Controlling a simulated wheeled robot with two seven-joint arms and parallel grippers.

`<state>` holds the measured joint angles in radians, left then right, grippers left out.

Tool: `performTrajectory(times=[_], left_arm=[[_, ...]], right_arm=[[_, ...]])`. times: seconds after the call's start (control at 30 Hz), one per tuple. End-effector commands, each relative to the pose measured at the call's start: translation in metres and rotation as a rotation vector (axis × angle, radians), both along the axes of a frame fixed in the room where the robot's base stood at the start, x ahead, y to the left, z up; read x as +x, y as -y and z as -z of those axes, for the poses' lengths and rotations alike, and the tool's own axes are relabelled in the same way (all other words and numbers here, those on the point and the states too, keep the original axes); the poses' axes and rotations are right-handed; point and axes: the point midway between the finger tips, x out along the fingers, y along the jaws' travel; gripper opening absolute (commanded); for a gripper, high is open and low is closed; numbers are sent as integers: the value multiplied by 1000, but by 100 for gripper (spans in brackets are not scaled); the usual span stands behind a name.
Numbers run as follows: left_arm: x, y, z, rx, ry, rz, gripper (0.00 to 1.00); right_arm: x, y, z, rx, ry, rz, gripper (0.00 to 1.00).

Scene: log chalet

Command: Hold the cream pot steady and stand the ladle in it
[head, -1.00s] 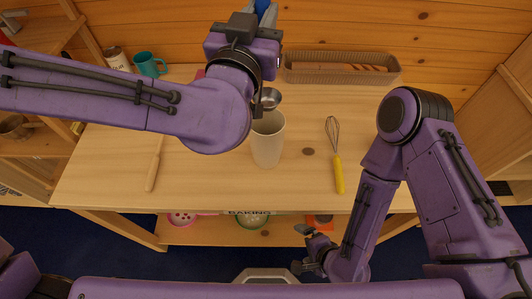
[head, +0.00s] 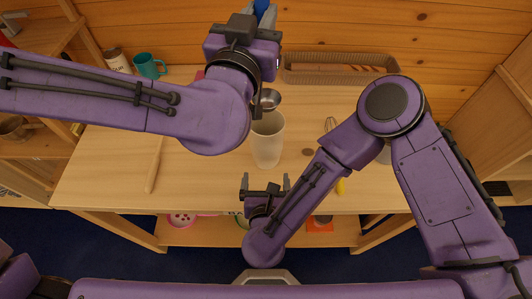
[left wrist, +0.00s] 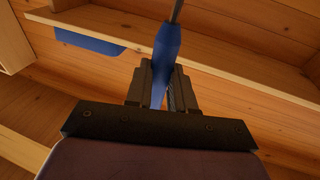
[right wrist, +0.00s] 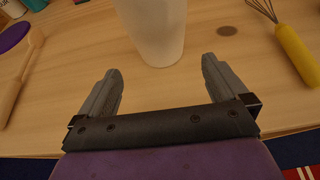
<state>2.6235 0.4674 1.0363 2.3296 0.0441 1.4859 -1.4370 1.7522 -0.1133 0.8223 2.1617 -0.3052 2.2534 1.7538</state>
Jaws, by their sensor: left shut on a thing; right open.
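The cream pot (head: 267,145) stands upright near the front middle of the wooden table; its lower part also shows in the right wrist view (right wrist: 156,35). My left gripper (head: 264,12) is shut on the blue handle of the ladle (left wrist: 164,62), high above the table. The ladle's metal bowl (head: 271,99) hangs by the pot's far rim in the head view; I cannot tell its exact height over the rim. My right gripper (head: 266,181) is open and empty in front of the pot. In the right wrist view its fingers (right wrist: 162,82) point towards the pot, one to each side, apart from it.
A whisk with a yellow handle (right wrist: 294,52) lies right of the pot, partly behind my right arm in the head view. A wooden utensil (head: 154,168) lies to the left. A teal mug (head: 147,66) and a long basket (head: 300,74) stand at the back.

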Motion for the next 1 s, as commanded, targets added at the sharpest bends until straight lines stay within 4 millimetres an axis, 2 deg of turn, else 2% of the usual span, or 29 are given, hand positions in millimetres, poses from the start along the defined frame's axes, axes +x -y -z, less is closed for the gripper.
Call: performTrajectory(times=[0.2, 0.4, 0.6, 0.83, 0.97, 1.0], left_arm=[[0, 0, 0, 0, 1, 0, 0], [0, 0, 0, 0, 1, 0, 0], [0, 0, 0, 0, 1, 0, 0], [0, 0, 0, 0, 1, 0, 0], [0, 0, 0, 0, 1, 0, 0], [0, 0, 0, 0, 1, 0, 0]], right_arm=[[47, 2, 20, -1, 1, 3, 100], [81, 1, 34, -1, 0, -1, 100], [94, 1, 39, -2, 1, -5, 100], [94, 1, 39, -2, 0, -5, 100], [94, 1, 39, -2, 0, -5, 58], [94, 1, 39, -2, 0, -5, 57]])
